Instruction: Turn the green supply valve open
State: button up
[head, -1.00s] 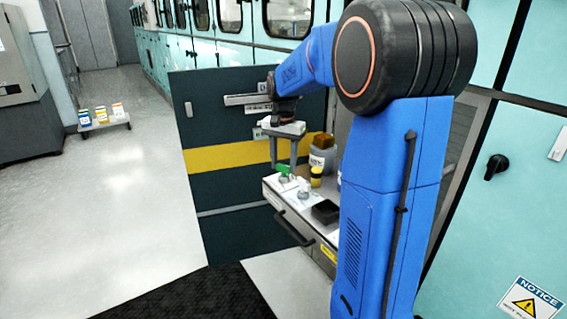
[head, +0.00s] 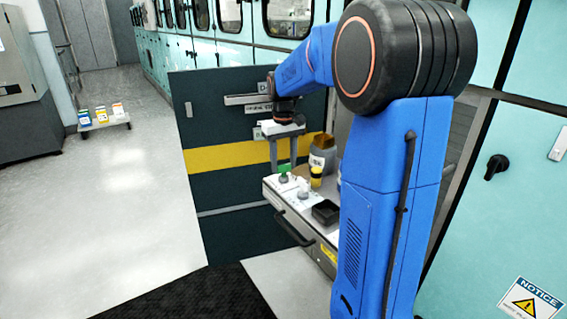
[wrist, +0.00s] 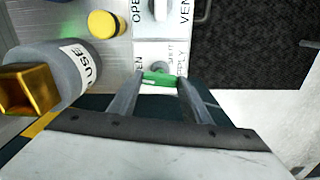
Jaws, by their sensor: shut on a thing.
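The green supply valve handle (wrist: 158,79) sits on a round grey base on a white plate, with parts of OPEN, SHUT and SUPPLY lettering around it. In the wrist view the handle lies crosswise between my fingertips. My gripper (wrist: 155,85) is shut on it, one finger at each end. In the head view the green valve (head: 284,170) shows small between the fingers of my gripper (head: 283,168) at the bench's far corner. The fingers hide part of the lettering.
A grey valve (wrist: 160,8) marked OPEN and VENT stands close by. A yellow-capped container (wrist: 106,24) and a grey bottle with a gold cap (wrist: 68,68) stand beside the plate. A black tray (head: 326,211) sits on the bench. Dark panels (head: 240,120) stand behind.

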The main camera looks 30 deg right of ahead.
aim_at(283, 165)
jog(key=shift+n, duration=0.9)
jog(key=o, duration=1)
jog(key=shift+o, duration=0.2)
notch_tip(283, 165, up, 18)
jog(key=shift+f, duration=0.25)
